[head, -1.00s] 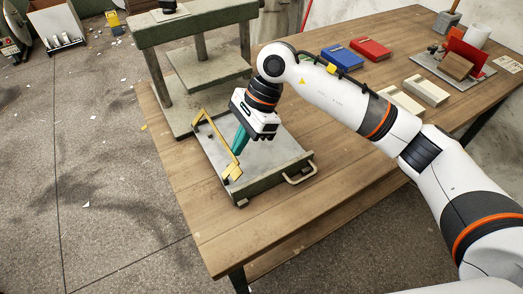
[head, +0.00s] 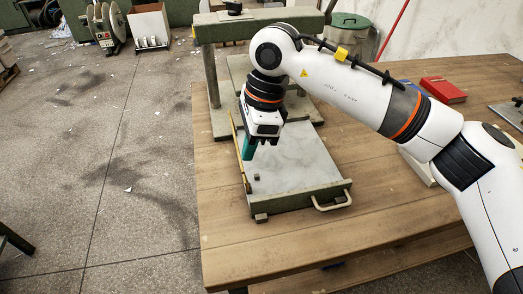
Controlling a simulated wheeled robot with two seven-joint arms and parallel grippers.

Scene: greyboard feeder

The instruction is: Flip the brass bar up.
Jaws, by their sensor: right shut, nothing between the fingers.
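The brass bar (head: 242,168) is a thin yellow strip along the left edge of the grey feeder tray (head: 300,172). It looks narrow from here, and I cannot tell its exact tilt. My right gripper (head: 247,150) points down over the tray's left side, with teal fingers shut and empty. The fingers are just right of the bar; whether they touch it is unclear. The gripper body hides part of the tray behind it. My left gripper is not in view.
The tray has a pale handle (head: 332,201) at its front right, on a wooden table (head: 370,228). A green press frame (head: 260,28) stands behind. A red box (head: 443,90) lies at the right. The table front is clear.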

